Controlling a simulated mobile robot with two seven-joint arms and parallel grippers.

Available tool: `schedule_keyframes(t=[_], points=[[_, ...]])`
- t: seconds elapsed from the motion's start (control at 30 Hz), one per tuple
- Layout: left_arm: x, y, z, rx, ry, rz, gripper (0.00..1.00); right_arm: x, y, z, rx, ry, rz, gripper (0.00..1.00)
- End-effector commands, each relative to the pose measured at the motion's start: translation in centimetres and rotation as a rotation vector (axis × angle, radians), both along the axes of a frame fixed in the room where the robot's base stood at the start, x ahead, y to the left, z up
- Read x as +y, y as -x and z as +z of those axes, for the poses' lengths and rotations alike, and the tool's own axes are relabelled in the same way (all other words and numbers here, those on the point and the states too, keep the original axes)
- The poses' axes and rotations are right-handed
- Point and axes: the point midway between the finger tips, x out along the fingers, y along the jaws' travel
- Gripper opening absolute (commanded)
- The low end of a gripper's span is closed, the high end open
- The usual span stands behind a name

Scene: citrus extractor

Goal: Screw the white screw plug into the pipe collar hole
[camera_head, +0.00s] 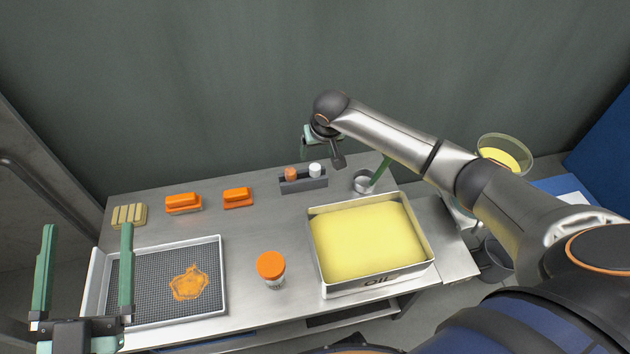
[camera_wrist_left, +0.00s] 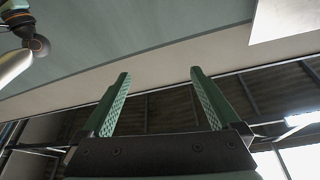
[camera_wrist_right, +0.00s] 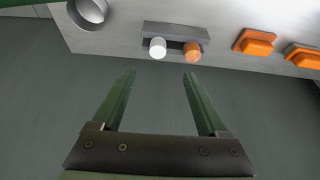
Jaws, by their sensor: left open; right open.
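The white screw plug (camera_head: 315,169) stands beside an orange plug (camera_head: 291,174) in a dark grey holder (camera_head: 303,185) at the back of the table. The white plug (camera_wrist_right: 157,47) also shows in the right wrist view, just beyond the fingertips. My right gripper (camera_wrist_right: 159,72) is open and empty, near the holder and apart from the plug. A short hollow metal cylinder (camera_head: 362,183), perhaps the pipe collar, stands right of the holder; its opening (camera_wrist_right: 90,10) is partly cut off in the right wrist view. My left gripper (camera_head: 88,228) is open and empty at the front left.
A tray of yellow oil (camera_head: 323,268) stands front right, and an orange-lidded jar (camera_head: 272,268) left of it. A mesh tray (camera_head: 140,298) lies at the left. Orange blocks (camera_head: 183,202) sit along the back. The table's middle is clear.

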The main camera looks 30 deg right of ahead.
Motion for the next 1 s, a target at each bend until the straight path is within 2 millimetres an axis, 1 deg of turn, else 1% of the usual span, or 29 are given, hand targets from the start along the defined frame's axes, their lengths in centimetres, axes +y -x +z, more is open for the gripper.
schedule_keyframes(t=[0.03, 0.13, 0.27, 0.4, 0.6, 0.7, 0.87, 0.97, 1.0], points=[[-0.1, 0.2, 0.0, -0.017, 0.0, -0.003, 0.96, -0.5, -0.3, 0.0, 0.001, 0.005, -0.015, 0.77], [-0.2, 0.5, 0.9, -0.06, -0.001, -0.011, 0.96, -0.8, -0.5, 0.0, 0.006, 0.009, -0.028, 0.77], [-0.4, 1.5, 3.0, -0.158, -0.002, -0.028, 0.96, -0.9, -0.8, -0.9, 0.006, 0.008, -0.029, 0.77], [-0.7, 3.2, 5.6, -0.288, -0.004, -0.052, 0.96, -1.0, -1.3, -2.1, 0.006, 0.009, -0.027, 0.77], [-1.2, 6.1, 8.5, -0.469, -0.004, -0.095, 0.96, -1.2, -2.2, -4.4, 0.005, 0.009, -0.028, 0.77], [-1.2, 6.1, 7.6, -0.465, 0.003, -0.102, 0.96, -1.3, -2.7, -5.8, 0.005, 0.009, -0.026, 0.77], [-1.2, 6.0, 7.2, -0.457, 0.011, -0.106, 0.96, -1.3, -3.1, -6.5, 0.004, 0.008, -0.025, 0.77], [-1.3, 6.0, 6.4, -0.452, 0.016, -0.111, 0.96, -1.3, -3.2, -7.6, 0.005, 0.008, -0.024, 0.77], [-1.3, 6.0, 5.9, -0.45, 0.02, -0.113, 0.96, -1.3, -3.4, -8.2, 0.004, 0.009, -0.026, 0.77]])
